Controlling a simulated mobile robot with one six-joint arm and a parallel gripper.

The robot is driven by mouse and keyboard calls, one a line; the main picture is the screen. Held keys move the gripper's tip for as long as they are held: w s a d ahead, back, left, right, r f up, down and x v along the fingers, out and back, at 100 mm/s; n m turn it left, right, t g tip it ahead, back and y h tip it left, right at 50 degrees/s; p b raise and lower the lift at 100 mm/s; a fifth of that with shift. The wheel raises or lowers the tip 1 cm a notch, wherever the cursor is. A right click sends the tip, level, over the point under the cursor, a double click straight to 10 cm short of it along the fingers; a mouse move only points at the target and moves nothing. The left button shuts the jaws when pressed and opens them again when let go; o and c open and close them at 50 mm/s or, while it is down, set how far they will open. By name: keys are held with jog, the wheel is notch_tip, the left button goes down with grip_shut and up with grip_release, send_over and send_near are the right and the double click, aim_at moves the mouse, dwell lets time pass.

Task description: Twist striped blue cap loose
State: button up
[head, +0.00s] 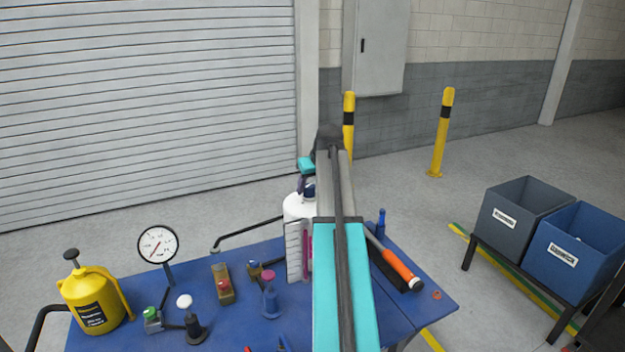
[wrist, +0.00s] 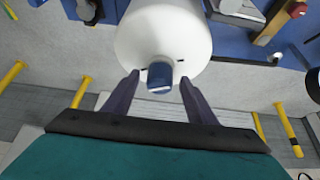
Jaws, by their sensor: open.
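A white rounded tank (head: 295,206) stands at the back of the blue table, partly hidden behind my arm in the head view. It fills the upper middle of the wrist view (wrist: 165,32). The cap also shows in the head view (head: 309,191), partly covered. My gripper (wrist: 158,79) is open, with one dark finger on each side of the cap. Gaps show between both fingers and the cap, and I cannot tell the depth exactly.
The blue table (head: 245,325) holds a yellow oil can (head: 90,298), a round gauge (head: 157,244), several small capped parts and an orange-handled tool (head: 402,270). Two bins (head: 525,215) stand at right. Yellow posts (head: 441,135) stand behind, with clear floor around them.

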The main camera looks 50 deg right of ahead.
jog(key=shift+w+d+f, duration=0.1)
jog(key=shift+w+f, duration=0.15)
jog(key=shift+f, duration=0.25)
jog(key=c, duration=1.2)
jog(key=shift+d+n+y, duration=0.15)
jog(key=shift+n+y, duration=0.2)
jog(key=shift+n, duration=0.4)
jog(key=shift+d+n+y, duration=0.15)
jog(key=shift+n+y, duration=0.2)
jog(key=shift+n, duration=0.4)
jog(key=shift+s+n+y, duration=0.1)
jog(key=shift+n+y, duration=0.2)
jog(key=shift+n, duration=0.2)
jog(key=shift+a, duration=0.1)
